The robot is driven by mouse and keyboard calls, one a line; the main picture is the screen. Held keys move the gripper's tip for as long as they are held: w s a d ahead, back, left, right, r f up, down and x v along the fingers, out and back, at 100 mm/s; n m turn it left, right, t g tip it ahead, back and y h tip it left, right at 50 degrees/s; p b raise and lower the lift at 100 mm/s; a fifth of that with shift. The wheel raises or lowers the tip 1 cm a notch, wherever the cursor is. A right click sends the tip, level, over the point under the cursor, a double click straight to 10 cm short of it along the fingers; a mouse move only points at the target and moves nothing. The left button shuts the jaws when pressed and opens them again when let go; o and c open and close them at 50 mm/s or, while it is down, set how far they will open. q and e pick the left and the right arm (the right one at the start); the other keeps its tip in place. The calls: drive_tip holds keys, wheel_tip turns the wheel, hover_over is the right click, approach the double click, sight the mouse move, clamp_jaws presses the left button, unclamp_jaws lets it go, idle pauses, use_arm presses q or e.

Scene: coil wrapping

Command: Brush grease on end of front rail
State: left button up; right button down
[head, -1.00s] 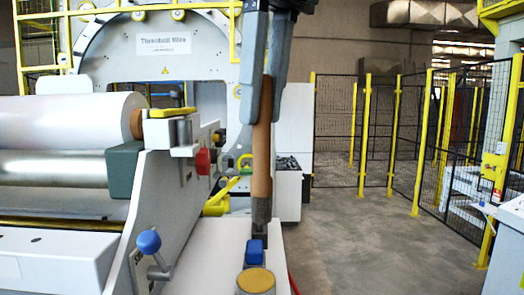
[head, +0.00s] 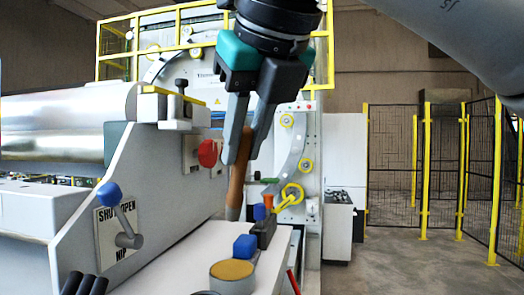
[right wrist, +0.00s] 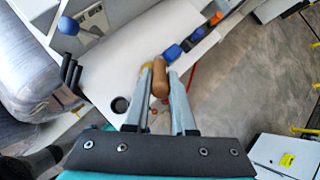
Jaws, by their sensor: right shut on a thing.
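My right gripper (head: 237,158) is shut on the wooden handle of a brush (head: 236,185). The brush hangs slightly tilted, and its lower end is just beyond the white ledge of the machine. In the right wrist view the gripper (right wrist: 160,85) holds the brush handle (right wrist: 160,75) end-on, and the bristles are hidden. A round pot with a tan top (head: 232,271), perhaps the grease, stands on the ledge nearer to me, apart from the brush. I cannot tell which part is the front rail. My left gripper is not in view.
A blue block (head: 244,247) stands behind the pot. A blue-knobbed lever (head: 109,194) and red button (head: 208,153) are on the left panels. A large silver roll (head: 60,125) lies far left. Yellow-posted fencing (head: 427,165) encloses open floor (head: 400,262) at right.

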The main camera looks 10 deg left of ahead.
sight(242, 194)
drive_tip(key=shift+a+f, duration=0.15)
drive_tip(key=shift+f, duration=0.2)
drive_tip(key=shift+f+b, duration=0.35)
drive_tip(key=shift+b, duration=0.25)
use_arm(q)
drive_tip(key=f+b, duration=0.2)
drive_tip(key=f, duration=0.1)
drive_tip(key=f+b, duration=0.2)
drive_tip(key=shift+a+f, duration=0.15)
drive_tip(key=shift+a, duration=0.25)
use_arm(e)
wheel_tip(242, 194, down, 5)
drive_tip(key=shift+r, duration=0.2)
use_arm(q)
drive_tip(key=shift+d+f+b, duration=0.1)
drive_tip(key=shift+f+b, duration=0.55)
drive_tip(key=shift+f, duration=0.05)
use_arm(e)
drive_tip(key=shift+f, duration=0.85)
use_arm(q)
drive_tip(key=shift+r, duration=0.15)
use_arm(e)
drive_tip(key=shift+r, duration=0.15)
wheel_tip(242, 194, up, 7)
drive_tip(key=p, duration=0.6)
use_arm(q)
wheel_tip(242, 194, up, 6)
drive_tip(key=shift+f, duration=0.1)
